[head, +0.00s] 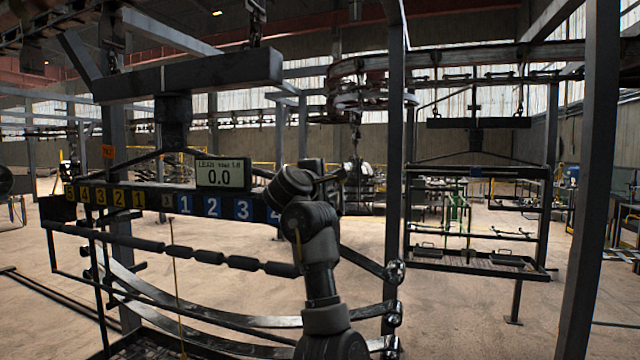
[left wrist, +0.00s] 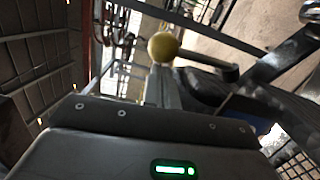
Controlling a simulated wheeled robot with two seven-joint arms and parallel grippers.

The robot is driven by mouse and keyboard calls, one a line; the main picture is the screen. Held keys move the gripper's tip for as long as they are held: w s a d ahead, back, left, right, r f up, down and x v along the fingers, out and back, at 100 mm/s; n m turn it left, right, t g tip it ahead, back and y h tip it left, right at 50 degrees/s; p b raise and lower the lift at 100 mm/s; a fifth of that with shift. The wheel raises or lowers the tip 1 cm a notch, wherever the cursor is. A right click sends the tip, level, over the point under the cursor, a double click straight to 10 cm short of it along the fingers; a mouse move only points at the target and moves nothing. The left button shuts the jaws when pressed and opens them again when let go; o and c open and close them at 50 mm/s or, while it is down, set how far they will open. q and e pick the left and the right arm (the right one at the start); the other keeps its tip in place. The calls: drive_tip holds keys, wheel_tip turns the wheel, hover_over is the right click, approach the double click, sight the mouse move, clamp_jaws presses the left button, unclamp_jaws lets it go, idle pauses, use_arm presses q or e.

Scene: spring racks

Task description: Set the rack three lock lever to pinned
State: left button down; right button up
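In the left wrist view, a round yellow ball knob (left wrist: 163,47) sits on top of a grey stalk (left wrist: 160,88), just beyond my left gripper body (left wrist: 140,140). Its fingers do not show clearly, so I cannot tell whether they are open or touch the stalk. In the head view, one of my arms rises from the bottom centre and ends in front of the near rack (head: 165,245), covering part of its numbered beam (head: 150,190). I cannot make out the lever or its setting in the head view. My right gripper is not identifiable.
A display (head: 222,174) reading 0.0 hangs above the numbered beam. A grey post (head: 395,150) stands right of my arm, and a thicker post (head: 590,200) stands further right. Another hanging rack (head: 475,220) is behind. Bare floor (head: 480,315) lies between the posts.

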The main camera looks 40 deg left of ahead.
use_arm(q)
drive_tip(key=d+m, duration=0.1)
drive_tip(key=m, duration=0.1)
drive_tip(key=w+d+m+p, duration=0.1)
drive_tip(key=shift+d+r, duration=0.3)
drive_tip(key=shift+w+d+f+m+g+p, duration=0.1)
drive_tip(key=shift+w+d+m+p, duration=0.1)
drive_tip(key=shift+d+m, duration=0.55)
drive_tip(key=shift+w+d+f+m+g+p, duration=0.15)
drive_tip(key=shift+w+d+m, duration=0.2)
drive_tip(key=shift+m, duration=0.55)
drive_tip(key=shift+w+d+f+m+g+p, duration=0.1)
drive_tip(key=shift+d+m, duration=0.55)
drive_tip(key=shift+m, duration=0.2)
use_arm(e)
drive_tip(key=shift+d+r, duration=0.1)
drive_tip(key=shift+r, duration=0.9)
